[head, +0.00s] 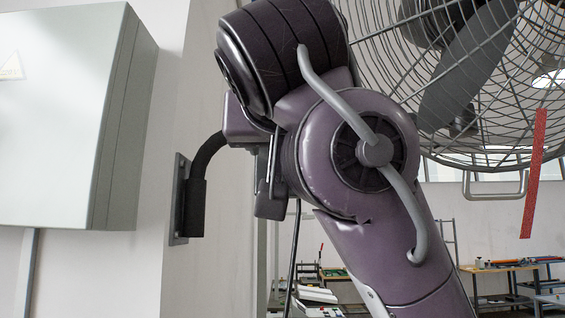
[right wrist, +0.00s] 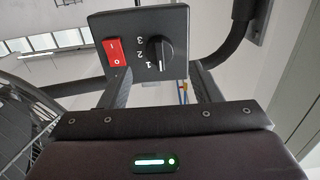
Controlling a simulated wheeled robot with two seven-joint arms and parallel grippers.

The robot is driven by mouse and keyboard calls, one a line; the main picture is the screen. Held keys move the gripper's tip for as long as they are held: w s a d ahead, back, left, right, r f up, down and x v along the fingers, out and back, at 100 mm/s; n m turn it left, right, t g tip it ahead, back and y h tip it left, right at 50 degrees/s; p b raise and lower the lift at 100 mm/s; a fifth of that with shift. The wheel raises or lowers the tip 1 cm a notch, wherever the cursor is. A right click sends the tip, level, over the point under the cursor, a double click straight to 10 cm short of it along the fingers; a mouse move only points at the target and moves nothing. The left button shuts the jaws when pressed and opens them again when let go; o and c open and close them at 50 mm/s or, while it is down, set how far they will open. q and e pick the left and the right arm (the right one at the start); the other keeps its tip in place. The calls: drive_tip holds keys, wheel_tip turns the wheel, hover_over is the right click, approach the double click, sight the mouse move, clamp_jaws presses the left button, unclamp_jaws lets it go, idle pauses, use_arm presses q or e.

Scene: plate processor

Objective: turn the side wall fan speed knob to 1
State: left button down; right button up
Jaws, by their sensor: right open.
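In the right wrist view, a black control panel (right wrist: 112,22) carries a round black fan speed knob (right wrist: 160,53) with the numbers 3, 2 and 1 beside it. A red rocker switch (right wrist: 114,51) sits to the knob's left. In the head view my purple right arm hides the knob. The caged wall fan (head: 460,75) is behind the arm. My left gripper is not in view.
A dark bent wall bracket (head: 197,195) projects from the wall left of my arm; its tube also shows in the right wrist view (right wrist: 237,30). A grey cabinet (head: 60,120) hangs at the left. A red strip (head: 535,170) hangs below the fan. Workbenches (head: 500,267) stand far behind.

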drive_tip(key=w+p, duration=0.1)
drive_tip(key=w, duration=0.2)
drive_tip(key=w+p, duration=0.2)
drive_tip(key=shift+w+r, duration=0.2)
drive_tip(key=shift+w, duration=0.2)
drive_tip(key=c, duration=0.5)
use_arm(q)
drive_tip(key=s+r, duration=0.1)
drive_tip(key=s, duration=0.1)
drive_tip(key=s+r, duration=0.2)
use_arm(e)
drive_tip(key=c, duration=0.5)
